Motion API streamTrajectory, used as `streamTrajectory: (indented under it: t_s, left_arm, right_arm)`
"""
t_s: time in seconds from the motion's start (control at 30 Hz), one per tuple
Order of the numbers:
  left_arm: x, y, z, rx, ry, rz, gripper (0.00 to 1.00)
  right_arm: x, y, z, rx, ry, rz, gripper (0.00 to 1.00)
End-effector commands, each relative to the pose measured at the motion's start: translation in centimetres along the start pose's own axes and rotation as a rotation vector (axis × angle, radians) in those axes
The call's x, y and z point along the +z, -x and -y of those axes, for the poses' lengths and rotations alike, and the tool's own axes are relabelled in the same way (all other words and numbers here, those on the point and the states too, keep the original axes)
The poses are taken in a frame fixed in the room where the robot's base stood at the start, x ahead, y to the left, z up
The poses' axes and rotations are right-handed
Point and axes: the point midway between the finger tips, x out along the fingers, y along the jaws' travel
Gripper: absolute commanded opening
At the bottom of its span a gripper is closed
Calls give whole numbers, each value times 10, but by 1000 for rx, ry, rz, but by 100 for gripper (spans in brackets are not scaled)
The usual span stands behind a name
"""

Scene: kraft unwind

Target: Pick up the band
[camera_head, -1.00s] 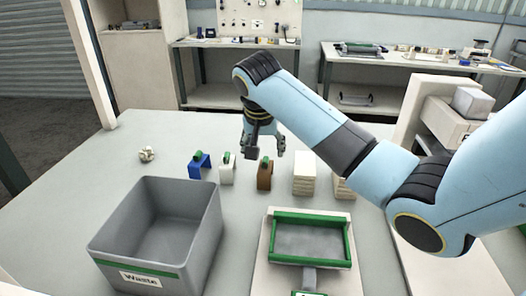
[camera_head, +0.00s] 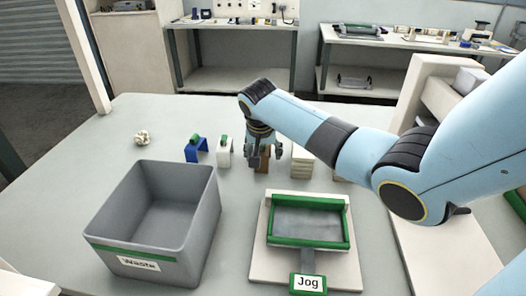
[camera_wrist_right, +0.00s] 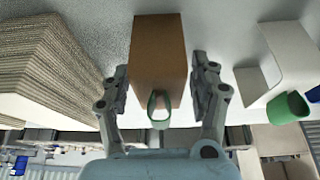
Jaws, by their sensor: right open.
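A brown band (camera_wrist_right: 158,50) with a green loop (camera_wrist_right: 159,112) on it lies between the fingers of my right gripper (camera_wrist_right: 160,75) in the wrist view. My right gripper is open, with one finger on each side of the brown piece and a gap showing on both sides. In the head view the right gripper (camera_head: 260,153) is over the brown band (camera_head: 265,162), which it partly hides. A blue band (camera_head: 195,150) and a white band (camera_head: 224,152), each with a green top, stand to the left. My left gripper is not in view.
A stack of pale sheets (camera_head: 301,162) stands just right of the gripper. A grey Waste bin (camera_head: 205,215) is at front left, and a green-edged Jog tray (camera_head: 345,232) at front middle. A crumpled pale lump (camera_head: 142,137) lies far left. The left tabletop is mostly clear.

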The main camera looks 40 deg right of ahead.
Motion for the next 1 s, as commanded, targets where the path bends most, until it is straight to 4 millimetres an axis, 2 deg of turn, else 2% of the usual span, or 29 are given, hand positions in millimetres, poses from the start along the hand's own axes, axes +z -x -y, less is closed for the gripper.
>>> streamTrajectory:
  t_s: [0.13,0.43,0.5,0.57,0.87,1.0]
  left_arm:
    - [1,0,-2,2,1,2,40]
    - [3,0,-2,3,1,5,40]
    - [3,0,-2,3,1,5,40]
    - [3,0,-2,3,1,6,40]
    - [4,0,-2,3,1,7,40]
    - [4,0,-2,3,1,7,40]
  right_arm:
    - [0,0,0,0,0,0,60]
    - [0,1,0,0,0,0,21]
    - [0,1,0,0,0,0,20]
    - [0,1,0,0,0,0,8]
    - [0,1,0,0,0,0,0]
    - [0,1,0,0,0,0,0]
